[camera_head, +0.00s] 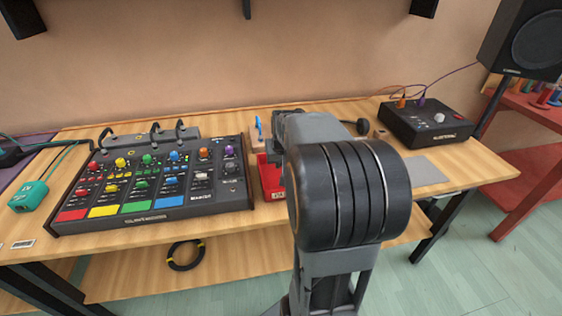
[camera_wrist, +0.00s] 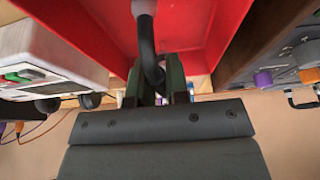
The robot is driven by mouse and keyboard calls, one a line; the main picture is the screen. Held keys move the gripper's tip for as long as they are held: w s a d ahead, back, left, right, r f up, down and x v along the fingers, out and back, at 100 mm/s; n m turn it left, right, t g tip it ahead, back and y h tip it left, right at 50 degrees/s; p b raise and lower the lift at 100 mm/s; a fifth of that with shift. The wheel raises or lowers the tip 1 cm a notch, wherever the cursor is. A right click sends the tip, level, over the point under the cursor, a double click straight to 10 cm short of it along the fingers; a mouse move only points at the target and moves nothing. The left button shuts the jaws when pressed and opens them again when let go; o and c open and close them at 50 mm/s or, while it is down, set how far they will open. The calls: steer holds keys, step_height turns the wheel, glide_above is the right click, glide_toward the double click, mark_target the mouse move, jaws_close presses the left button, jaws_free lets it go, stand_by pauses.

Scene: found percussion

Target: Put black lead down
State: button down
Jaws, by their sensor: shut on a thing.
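In the wrist view my gripper (camera_wrist: 154,75) is shut on the black lead (camera_wrist: 147,45). The lead bends up from between the fingers to a grey end piece (camera_wrist: 144,7). The gripper and lead are over a red bin (camera_wrist: 85,25), whose inside fills the upper middle of that view. I cannot tell whether the lead touches the bin. In the head view the red bin (camera_head: 270,178) stands on the table just right of the mixer, partly behind my arm. My arm hides the fingers and the held lead there.
The black mixer (camera_head: 150,185) with coloured knobs is close left of the bin. A black box (camera_head: 425,122) stands at the back right of the wooden table (camera_head: 480,165). A pale box (camera_wrist: 45,60) flanks the bin in the wrist view. A black coil (camera_head: 185,256) lies on the lower shelf.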

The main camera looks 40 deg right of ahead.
steer(key=shift+f, duration=0.15)
steer(key=c, duration=1.1)
jaws_free()
steer(key=shift+r, duration=0.55)
steer(key=p+v, duration=0.2)
steer(key=v, duration=0.8)
steer(key=shift+s+a+r, duration=0.1)
steer(key=shift+s+r, duration=0.1)
steer(key=shift+r, duration=0.05)
steer(key=s+a+f+n+y, duration=0.1)
steer(key=s+a+f, duration=0.3)
steer(key=a, duration=0.5)
steer(key=s+a+f+n+g+y, duration=0.1)
steer(key=s+a+f+n, duration=0.3)
steer(key=a, duration=0.5)
step_height(320, 180, down, 2)
steer(key=shift+a, duration=0.4)
steer(key=shift+s, duration=0.1)
